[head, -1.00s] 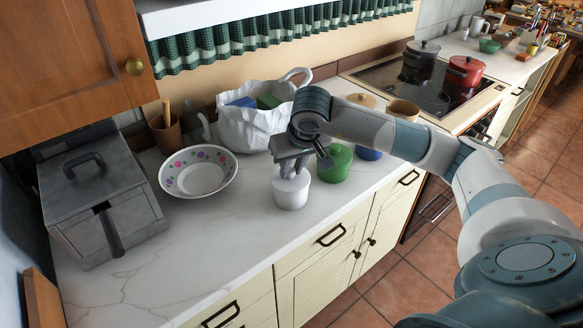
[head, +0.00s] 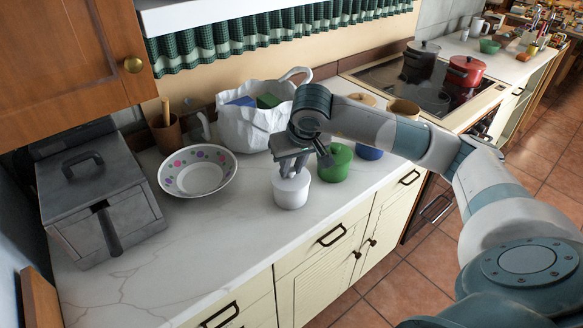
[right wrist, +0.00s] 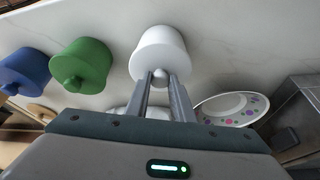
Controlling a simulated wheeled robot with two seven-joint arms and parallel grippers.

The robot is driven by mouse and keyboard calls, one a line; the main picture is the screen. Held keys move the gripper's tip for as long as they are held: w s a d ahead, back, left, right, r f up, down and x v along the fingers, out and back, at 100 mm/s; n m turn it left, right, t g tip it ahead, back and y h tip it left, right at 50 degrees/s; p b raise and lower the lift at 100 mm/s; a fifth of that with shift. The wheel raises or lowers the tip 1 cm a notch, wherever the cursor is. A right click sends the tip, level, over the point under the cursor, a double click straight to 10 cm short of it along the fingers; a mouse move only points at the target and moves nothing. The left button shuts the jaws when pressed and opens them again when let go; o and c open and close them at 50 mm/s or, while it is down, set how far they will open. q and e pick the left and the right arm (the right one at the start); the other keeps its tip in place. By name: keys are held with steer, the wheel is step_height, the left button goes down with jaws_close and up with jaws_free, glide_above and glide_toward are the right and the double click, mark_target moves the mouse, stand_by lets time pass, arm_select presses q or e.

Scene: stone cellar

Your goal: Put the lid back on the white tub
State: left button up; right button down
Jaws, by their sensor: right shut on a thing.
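The white tub (head: 291,194) stands upright on the pale counter, and it also shows in the right wrist view (right wrist: 160,45). My right gripper (head: 287,172) is directly above it, pointing down. In the right wrist view its fingers (right wrist: 161,82) are shut on the small round knob of the white lid (right wrist: 160,77). The lid is on top of the tub and lines up with it. I see no clear gap between them, but the fingers hide part of the rim. My left gripper is not in view.
A green tub (head: 335,163) and a blue tub (head: 368,151) stand close to the right. A spotted bowl (head: 198,186) is to the left, a white bag (head: 250,130) behind. A grey lidded box (head: 95,195) is at far left. The counter front left of the tub is clear.

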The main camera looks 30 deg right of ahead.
stand_by(0.4)
steer(key=c, duration=1.5)
jaws_free()
steer(key=shift+o, duration=0.8)
steer(key=o, duration=0.4)
steer(key=shift+c, duration=0.2)
steer(key=shift+r, duration=0.15)
steer(key=shift+r+p, duration=1.25)
steer(key=shift+r, duration=2.1)
jaws_close()
